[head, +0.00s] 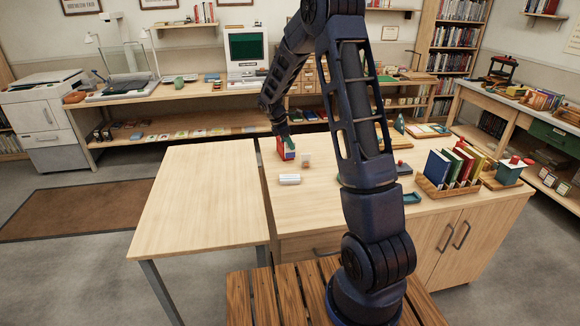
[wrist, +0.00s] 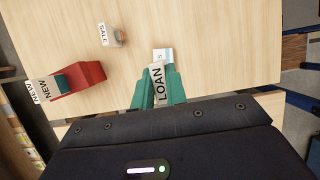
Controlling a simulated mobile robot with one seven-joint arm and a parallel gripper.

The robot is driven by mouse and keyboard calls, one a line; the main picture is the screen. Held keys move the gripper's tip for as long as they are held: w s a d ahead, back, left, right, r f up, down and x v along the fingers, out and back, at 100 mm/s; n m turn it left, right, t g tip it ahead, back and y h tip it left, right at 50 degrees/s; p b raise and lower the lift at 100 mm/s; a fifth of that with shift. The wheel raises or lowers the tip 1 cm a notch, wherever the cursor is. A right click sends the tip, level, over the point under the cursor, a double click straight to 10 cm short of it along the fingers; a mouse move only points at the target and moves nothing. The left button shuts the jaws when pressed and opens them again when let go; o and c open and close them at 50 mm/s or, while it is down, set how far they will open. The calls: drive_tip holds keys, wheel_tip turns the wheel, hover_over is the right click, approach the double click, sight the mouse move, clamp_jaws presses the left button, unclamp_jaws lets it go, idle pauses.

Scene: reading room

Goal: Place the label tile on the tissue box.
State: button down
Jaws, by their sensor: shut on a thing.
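The label tile (wrist: 157,88), white and marked LOAN, is held between the teal fingers of my gripper (wrist: 159,80) in the wrist view. The fingers are shut on it. A white box with a pale blue patch and a letter S (wrist: 164,54), apparently the tissue box, lies just beyond the tile, which hides part of it. I cannot tell whether they touch. In the head view it appears as a low white box (head: 289,179) on the table, nearer than my gripper (head: 285,138). The held tile cannot be made out there.
A red holder (wrist: 88,77) with NEW labels stands left of my gripper in the wrist view. In the head view, a wooden book rack (head: 447,190) stands on the right; the table's left part (head: 195,205) is bare.

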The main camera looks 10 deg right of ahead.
wheel_tip(320, 180, down, 11)
drive_tip(key=shift+r, duration=0.1)
idle(0.4)
drive_tip(key=shift+f, duration=0.2)
drive_tip(key=c, duration=1.4)
unclamp_jaws()
